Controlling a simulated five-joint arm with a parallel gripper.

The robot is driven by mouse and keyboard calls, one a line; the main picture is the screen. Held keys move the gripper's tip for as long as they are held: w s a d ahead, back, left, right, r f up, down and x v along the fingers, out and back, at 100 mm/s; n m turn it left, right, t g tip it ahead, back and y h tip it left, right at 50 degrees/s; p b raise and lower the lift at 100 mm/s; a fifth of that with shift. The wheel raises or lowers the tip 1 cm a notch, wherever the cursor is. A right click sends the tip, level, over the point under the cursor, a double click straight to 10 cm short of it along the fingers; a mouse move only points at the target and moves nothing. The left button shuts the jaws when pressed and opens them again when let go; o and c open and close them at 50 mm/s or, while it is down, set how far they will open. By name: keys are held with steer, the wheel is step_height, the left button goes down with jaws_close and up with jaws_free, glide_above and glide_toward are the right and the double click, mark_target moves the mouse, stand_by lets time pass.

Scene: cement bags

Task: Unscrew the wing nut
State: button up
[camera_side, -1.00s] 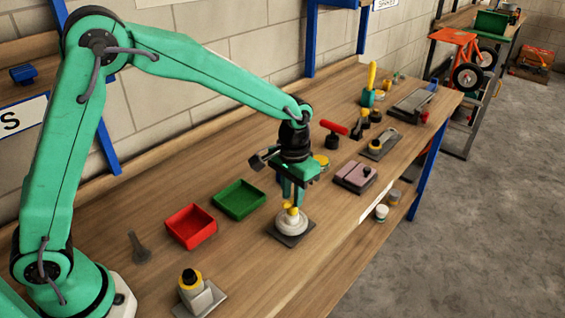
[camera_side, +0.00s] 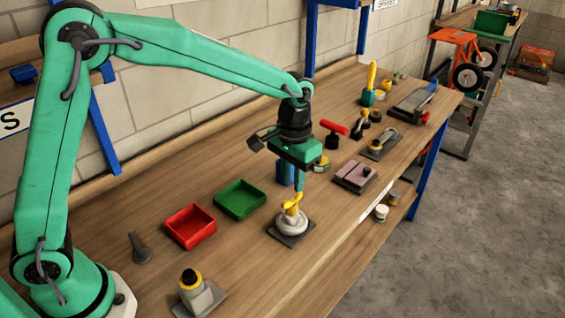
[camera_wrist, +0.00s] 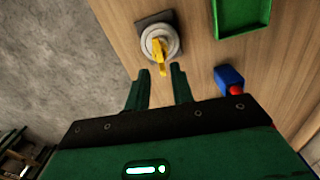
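The yellow wing nut (camera_side: 292,204) sits on a round pale grey fitting (camera_side: 291,222) mounted on a dark square plate (camera_side: 300,236) on the bench. In the wrist view the wing nut (camera_wrist: 159,50) lies just beyond my fingertips, with one wing pointing towards the gap between them. My gripper (camera_side: 298,188) points down right above the wing nut. In the wrist view my two fingers (camera_wrist: 161,72) stand apart with a clear gap. They do not appear to grip the nut; whether a finger touches it I cannot tell.
A red tray (camera_side: 190,227) and a green tray (camera_side: 240,199) lie to the left. A grey fixture with a yellow ring (camera_side: 198,292) stands at the front. More fixtures, including a pinkish block (camera_side: 355,176), stand to the right.

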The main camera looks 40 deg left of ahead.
stand_by(0.5)
steer(key=shift+f+m, duration=0.25)
steer(key=shift+m, duration=1.15)
steer(key=shift+m, duration=0.4)
